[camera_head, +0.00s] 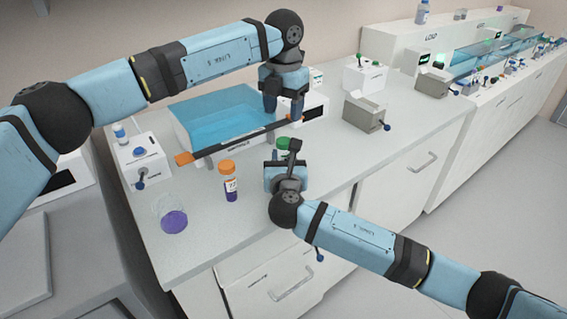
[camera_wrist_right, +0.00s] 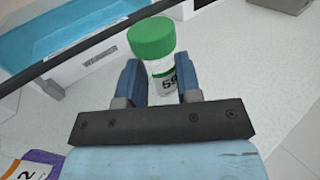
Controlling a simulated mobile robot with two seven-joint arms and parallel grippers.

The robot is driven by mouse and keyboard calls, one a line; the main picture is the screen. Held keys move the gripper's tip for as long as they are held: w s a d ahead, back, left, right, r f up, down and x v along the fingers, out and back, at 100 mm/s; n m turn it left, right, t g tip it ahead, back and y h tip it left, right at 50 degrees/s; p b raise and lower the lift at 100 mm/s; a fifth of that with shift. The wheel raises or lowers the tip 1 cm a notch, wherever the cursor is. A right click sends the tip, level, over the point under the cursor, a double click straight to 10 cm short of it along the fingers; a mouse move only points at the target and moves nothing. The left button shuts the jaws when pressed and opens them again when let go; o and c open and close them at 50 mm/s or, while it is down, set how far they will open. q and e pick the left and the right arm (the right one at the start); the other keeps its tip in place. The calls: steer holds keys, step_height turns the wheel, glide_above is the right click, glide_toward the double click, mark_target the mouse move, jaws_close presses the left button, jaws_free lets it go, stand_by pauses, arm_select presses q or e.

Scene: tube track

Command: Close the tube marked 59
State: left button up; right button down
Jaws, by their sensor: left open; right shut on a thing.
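The tube marked 59 (camera_wrist_right: 163,75) is a clear tube with a green cap (camera_wrist_right: 151,37) on top; how tightly the cap sits I cannot tell. In the right wrist view the tube stands between the blue fingers of my right gripper (camera_wrist_right: 162,85), which is shut on it. In the head view only the green cap (camera_head: 284,143) shows clearly beyond my right gripper (camera_head: 286,172), which hides most of the tube. My left gripper (camera_head: 270,102) points down, open and empty, above and behind the cap, near the blue-lidded bath.
An orange-capped tube with purple contents (camera_head: 229,182) and a beaker of purple liquid (camera_head: 173,221) stand left on the counter. A dark bar with orange ends (camera_head: 235,140) runs before the blue-lidded bath (camera_head: 218,112). A grey box (camera_head: 363,113) stands right.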

mark_target(283, 140)
arm_select(q)
step_height(283, 140, down, 8)
steer(key=shift+f, duration=0.1)
stand_by(0.4)
steer(key=c, duration=0.9)
steer(key=shift+c, duration=0.2)
steer(key=o, duration=1.1)
steer(key=shift+r, duration=0.2)
